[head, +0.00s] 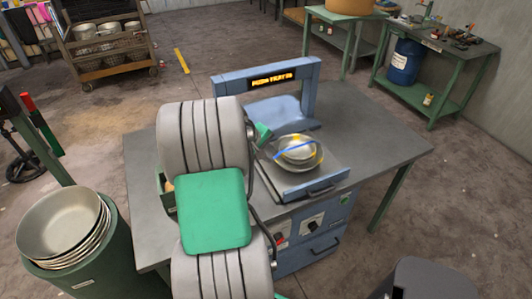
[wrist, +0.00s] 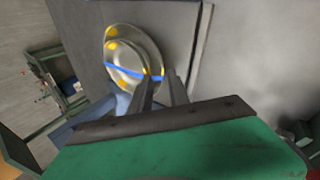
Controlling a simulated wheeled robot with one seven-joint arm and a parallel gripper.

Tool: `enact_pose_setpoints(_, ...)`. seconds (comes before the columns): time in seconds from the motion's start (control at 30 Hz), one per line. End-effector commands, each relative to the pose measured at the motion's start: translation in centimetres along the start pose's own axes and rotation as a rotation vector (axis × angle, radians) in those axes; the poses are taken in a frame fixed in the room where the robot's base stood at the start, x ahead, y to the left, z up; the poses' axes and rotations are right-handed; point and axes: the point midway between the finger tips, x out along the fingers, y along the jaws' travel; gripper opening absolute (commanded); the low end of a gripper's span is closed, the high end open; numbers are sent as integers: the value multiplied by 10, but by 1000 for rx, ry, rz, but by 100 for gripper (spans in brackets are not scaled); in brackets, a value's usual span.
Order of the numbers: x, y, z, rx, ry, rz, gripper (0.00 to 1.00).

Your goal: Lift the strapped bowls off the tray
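Two nested metal bowls (head: 299,155) with yellow patches and a blue strap (head: 294,149) across them rest on the tray (head: 325,181) of a blue press. The wrist view shows the bowls (wrist: 122,50) and the strap (wrist: 125,73) running toward my fingertips. My gripper (wrist: 159,75) has its two dark fingers apart, with a gap between them, at the bowls' near rim. I cannot tell whether the fingers touch the rim or strap. In the head view the arm hides most of the gripper.
The press frame (head: 265,83) with a lit sign stands behind the tray on a grey table (head: 385,140). A green bin (head: 100,270) with stacked bowls (head: 62,222) stands at the left. A cart, side tables and a blue drum (head: 404,62) are farther back.

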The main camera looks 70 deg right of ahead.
Motion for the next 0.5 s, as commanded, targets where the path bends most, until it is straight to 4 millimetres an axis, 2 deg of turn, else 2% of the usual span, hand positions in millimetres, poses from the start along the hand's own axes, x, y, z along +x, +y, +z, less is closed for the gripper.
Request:
enact_pose_setpoints(0.03, 13, -4, 1, 1, -2, -1, 22)
enact_pose_setpoints(0.2, 36, -4, 0, 1, 0, -1, 22)
enact_pose_setpoints(0.5, 64, -2, 0, 1, 1, -1, 22)
